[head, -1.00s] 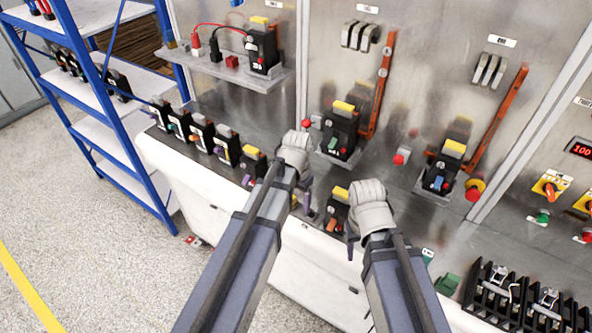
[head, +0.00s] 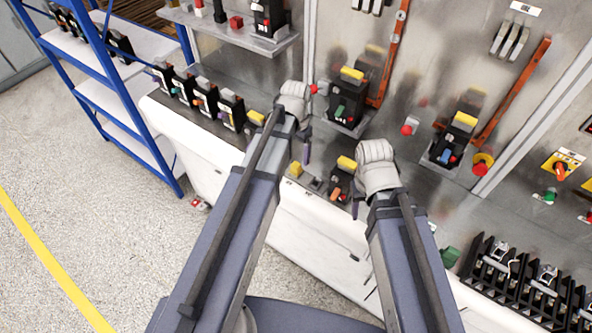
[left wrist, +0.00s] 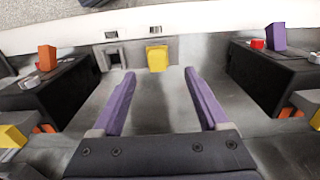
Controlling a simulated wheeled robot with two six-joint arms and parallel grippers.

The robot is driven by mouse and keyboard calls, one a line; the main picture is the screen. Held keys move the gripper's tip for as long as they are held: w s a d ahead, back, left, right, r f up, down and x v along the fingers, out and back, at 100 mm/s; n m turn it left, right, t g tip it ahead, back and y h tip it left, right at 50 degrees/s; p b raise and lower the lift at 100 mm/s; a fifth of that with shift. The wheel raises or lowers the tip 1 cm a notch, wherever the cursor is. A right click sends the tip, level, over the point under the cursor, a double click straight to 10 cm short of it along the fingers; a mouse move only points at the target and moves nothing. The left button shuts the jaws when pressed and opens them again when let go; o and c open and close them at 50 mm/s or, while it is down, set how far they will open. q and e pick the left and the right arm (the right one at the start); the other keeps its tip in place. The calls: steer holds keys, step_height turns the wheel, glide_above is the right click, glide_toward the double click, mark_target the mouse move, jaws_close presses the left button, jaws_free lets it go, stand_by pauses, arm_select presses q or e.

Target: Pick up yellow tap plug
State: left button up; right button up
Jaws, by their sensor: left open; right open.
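The yellow tap plug (head: 295,168) is a small block at the front edge of the bench in the head view. In the left wrist view the yellow plug (left wrist: 157,58) stands just beyond the fingertips, roughly centred between them. My left gripper (left wrist: 160,76) is open and empty, its two purple fingers apart. In the head view my left gripper (head: 304,150) hangs over the bench close to the plug, one finger mostly hidden. My right gripper (head: 355,203) is open and empty, to the right beside a breaker with a yellow top (head: 347,164).
A grey socket with a dark hole (left wrist: 113,57) sits left of the plug. Black breaker units (left wrist: 275,75) flank both sides. A row of breakers (head: 200,95) stands left on the bench. A blue shelf rack (head: 110,90) stands at the left; the floor before it is clear.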

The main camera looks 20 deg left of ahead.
mark_target(296, 164)
arm_select(q)
steer(key=shift+s+f+b, duration=0.2)
steer(key=shift+f+b, duration=1.1)
steer(key=shift+f, duration=0.05)
steer(key=shift+s+f+b, duration=0.15)
steer(key=shift+f+b, duration=1.15)
arm_select(e)
steer(key=shift+f, duration=2.65)
arm_select(q)
steer(key=shift+r, duration=0.1)
arm_select(e)
steer(key=shift+r, duration=0.1)
arm_select(q)
jaws_close()
